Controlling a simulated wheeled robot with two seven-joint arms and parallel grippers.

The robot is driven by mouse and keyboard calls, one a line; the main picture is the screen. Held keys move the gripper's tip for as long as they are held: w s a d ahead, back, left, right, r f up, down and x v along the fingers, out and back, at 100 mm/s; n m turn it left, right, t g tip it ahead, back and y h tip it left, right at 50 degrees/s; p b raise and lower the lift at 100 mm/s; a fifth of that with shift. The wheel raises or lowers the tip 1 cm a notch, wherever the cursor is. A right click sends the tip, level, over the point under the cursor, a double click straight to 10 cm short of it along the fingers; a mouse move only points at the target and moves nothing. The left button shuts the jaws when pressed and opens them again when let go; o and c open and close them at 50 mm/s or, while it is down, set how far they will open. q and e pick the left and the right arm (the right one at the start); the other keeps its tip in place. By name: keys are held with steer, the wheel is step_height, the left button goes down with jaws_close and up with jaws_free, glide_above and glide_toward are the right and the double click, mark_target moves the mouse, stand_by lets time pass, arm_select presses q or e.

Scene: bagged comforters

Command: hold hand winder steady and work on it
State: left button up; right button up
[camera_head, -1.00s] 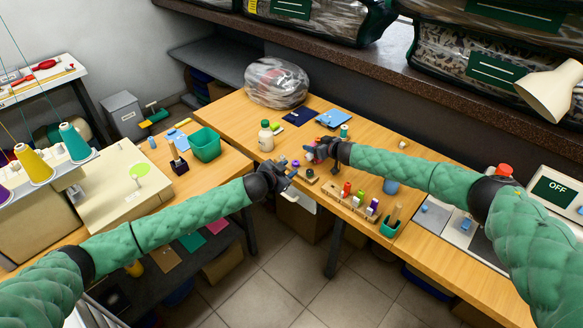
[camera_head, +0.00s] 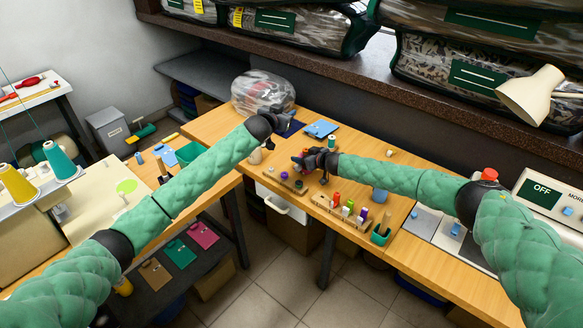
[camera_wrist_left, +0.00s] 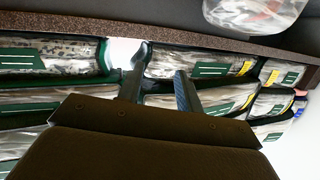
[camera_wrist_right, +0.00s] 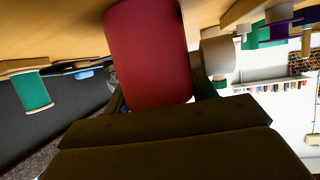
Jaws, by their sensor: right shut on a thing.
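My right gripper (camera_head: 302,160) is over the wooden table, shut on a crimson cylinder (camera_wrist_right: 148,50). In the right wrist view the cylinder lies between the fingers, with a pale wooden round part (camera_wrist_right: 218,54) beside it. A low wooden block with small parts on it, perhaps the hand winder (camera_head: 292,184), sits by the table's front edge, just below the right gripper in the head view. I cannot tell whether the cylinder is joined to it. My left gripper (camera_head: 284,122) is near the back of the table; its fingers (camera_wrist_left: 158,90) are apart with nothing between them.
A wooden rack of coloured spools (camera_head: 340,212) stands at the front edge, with a green cup (camera_head: 381,235) to its right. A clear bagged bundle (camera_head: 262,94) lies at the back left. Bagged comforters fill the shelf (camera_head: 360,88) above. A lamp (camera_head: 530,95) stands right.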

arm_select(q)
steer(key=w+a+n+g+y, duration=0.1)
steer(key=w+a+n, duration=0.2)
steer(key=w, duration=0.2)
steer(key=m+g+h, duration=0.3)
steer(key=g+h, duration=0.1)
steer(key=g, duration=1)
glide_toward(295, 169)
steer(key=x, duration=0.8)
steer(key=shift+d, duration=0.1)
steer(key=c, duration=0.7)
